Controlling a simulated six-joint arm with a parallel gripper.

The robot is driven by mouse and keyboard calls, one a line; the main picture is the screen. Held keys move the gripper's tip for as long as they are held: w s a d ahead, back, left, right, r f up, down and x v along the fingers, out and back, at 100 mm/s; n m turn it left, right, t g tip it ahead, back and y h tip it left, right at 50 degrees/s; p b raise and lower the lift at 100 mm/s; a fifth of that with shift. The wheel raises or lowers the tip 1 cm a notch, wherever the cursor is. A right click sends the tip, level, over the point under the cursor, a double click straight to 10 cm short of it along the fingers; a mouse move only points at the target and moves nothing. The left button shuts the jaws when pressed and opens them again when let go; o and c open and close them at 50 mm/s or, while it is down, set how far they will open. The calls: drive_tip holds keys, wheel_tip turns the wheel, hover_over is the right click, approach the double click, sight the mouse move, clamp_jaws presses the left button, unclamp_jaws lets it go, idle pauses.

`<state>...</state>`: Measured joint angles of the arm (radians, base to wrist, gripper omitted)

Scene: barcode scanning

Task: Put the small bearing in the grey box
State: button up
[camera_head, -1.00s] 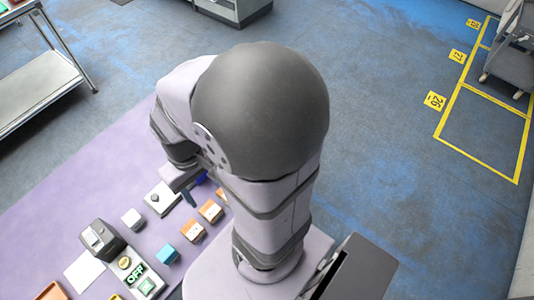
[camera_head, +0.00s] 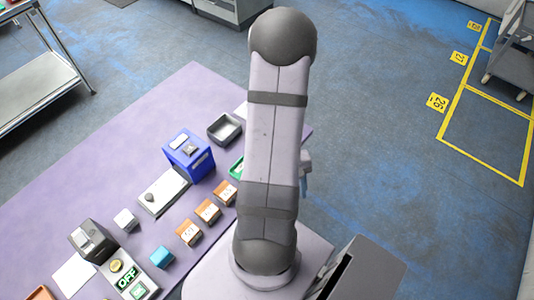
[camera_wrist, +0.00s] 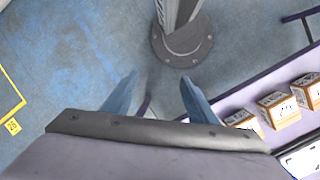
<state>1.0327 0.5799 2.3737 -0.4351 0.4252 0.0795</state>
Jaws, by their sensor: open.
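The grey box (camera_head: 225,128), a small open dark-grey tray, stands on the purple table just left of my raised arm in the head view. I cannot make out a small bearing for certain in either view; my arm hides part of the table. My gripper (camera_wrist: 158,95) is open in the wrist view, its two blue fingers apart with nothing between them. In the head view it hangs at the right side of my arm (camera_head: 305,185), over the table's right edge, well to the right of the grey box.
A blue box (camera_head: 188,155) stands left of the grey box, beside a white plate with a dark knob (camera_head: 150,197). A green container (camera_head: 237,168) is partly behind my arm.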

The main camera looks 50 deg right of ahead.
drive_tip(key=shift+w+d+f+n+t+h+b, duration=0.2)
drive_tip(key=shift+w+d+f+t+h, duration=0.35)
drive_tip(key=shift+w+d+t, duration=1.5)
drive_tip(key=shift+w+d+f+n+t+h+b, duration=0.15)
drive_tip(key=shift+w+d+h, duration=0.9)
drive_tip(key=shift+w, duration=2.3)
drive_tip(key=shift+w+d+f+n+t+h+b, duration=0.1)
drive_tip(key=shift+w+d+f+t+h+b, duration=0.3)
drive_tip(key=shift+w+d+t, duration=1.35)
drive_tip(key=shift+g, duration=0.65)
drive_tip(key=shift+w+d+f, duration=0.3)
drive_tip(key=shift+w+f, duration=0.25)
drive_tip(key=shift+f, duration=0.1)
drive_tip(key=shift+w+d+f, duration=0.3)
drive_tip(key=shift+w+f, duration=0.2)
drive_tip(key=shift+f, duration=0.2)
drive_tip(key=shift+w+d+f, duration=0.3)
drive_tip(key=shift+w+f, duration=0.25)
drive_tip(key=shift+f, duration=0.1)
drive_tip(key=c, duration=1.3)
drive_tip(key=shift+o, duration=0.2)
drive_tip(key=shift+r, duration=0.2)
wheel_tip(320, 180, up, 18)
drive_tip(key=p, duration=1.2)
drive_tip(key=shift+f, duration=0.15)
